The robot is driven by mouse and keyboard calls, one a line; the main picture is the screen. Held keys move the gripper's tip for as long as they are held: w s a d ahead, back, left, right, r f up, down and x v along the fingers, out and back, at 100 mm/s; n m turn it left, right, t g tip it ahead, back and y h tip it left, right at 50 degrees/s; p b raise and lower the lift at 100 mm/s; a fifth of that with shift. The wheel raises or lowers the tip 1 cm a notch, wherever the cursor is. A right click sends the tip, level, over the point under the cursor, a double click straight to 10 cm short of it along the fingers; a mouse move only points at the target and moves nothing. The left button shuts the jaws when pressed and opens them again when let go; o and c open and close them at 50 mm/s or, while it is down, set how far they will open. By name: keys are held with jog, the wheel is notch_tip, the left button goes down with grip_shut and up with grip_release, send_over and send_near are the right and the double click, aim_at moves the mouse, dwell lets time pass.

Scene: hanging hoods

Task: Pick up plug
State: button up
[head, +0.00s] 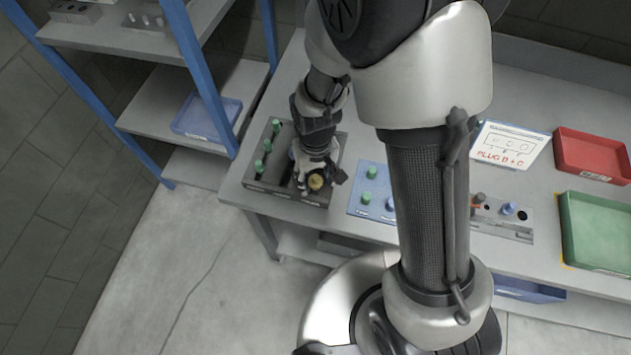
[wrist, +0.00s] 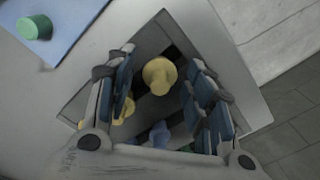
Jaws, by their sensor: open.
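My gripper (head: 318,178) is over the dark grey rack (head: 262,187) at the left end of the bench, pointing down. In the wrist view its two blue-padded fingers (wrist: 158,78) are spread apart. A yellow plug (wrist: 160,70) with a round head shows between them; its head also shows in the head view (head: 316,182). I cannot tell whether either finger touches it. A second yellow plug (wrist: 125,110) is partly hidden by the left finger. A blue plug (wrist: 160,134) is nearer the palm. Green plugs (head: 267,145) stand along the rack's left side.
Right of the rack is a blue panel (head: 355,207) with green and blue plugs. A grey socket block (head: 520,228), a "PLUG" sign (head: 510,140), a red tray (head: 592,150) and a green tray (head: 600,225) lie further right. A blue-posted shelf (head: 205,85) stands close at left.

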jog(key=c, duration=0.9)
jog(key=shift+r, duration=0.2)
